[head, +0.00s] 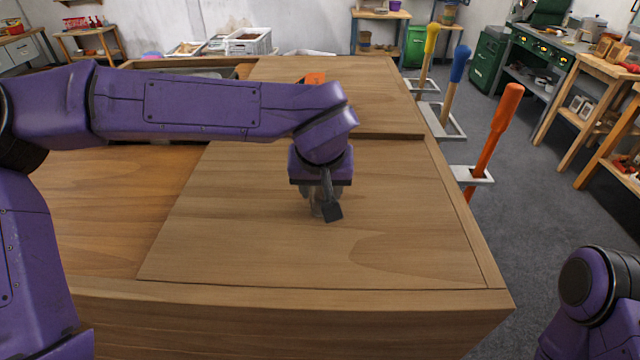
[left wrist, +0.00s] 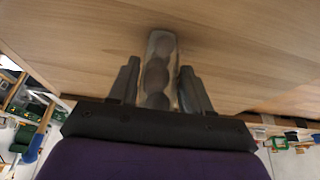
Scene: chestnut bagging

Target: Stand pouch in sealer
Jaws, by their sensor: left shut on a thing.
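My left gripper (head: 326,211) is over the middle of the wooden worktop (head: 400,230), pointing down. It is shut on a clear pouch (left wrist: 159,45) with several round brown chestnuts in it; the left wrist view shows the pouch between the two dark fingers (left wrist: 160,78). In the head view the pouch (head: 315,204) is mostly hidden behind a finger. I cannot tell whether its bottom touches the wood. No sealer is clearly seen; a small orange thing (head: 314,77) behind my left arm is mostly covered. My right gripper is out of view.
A raised wooden panel (head: 390,110) lies on the far part of the worktop. Yellow (head: 430,45), blue (head: 457,68) and orange (head: 500,125) handles stand along its right side. The worktop around the left gripper is clear. Shelves and benches stand farther back.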

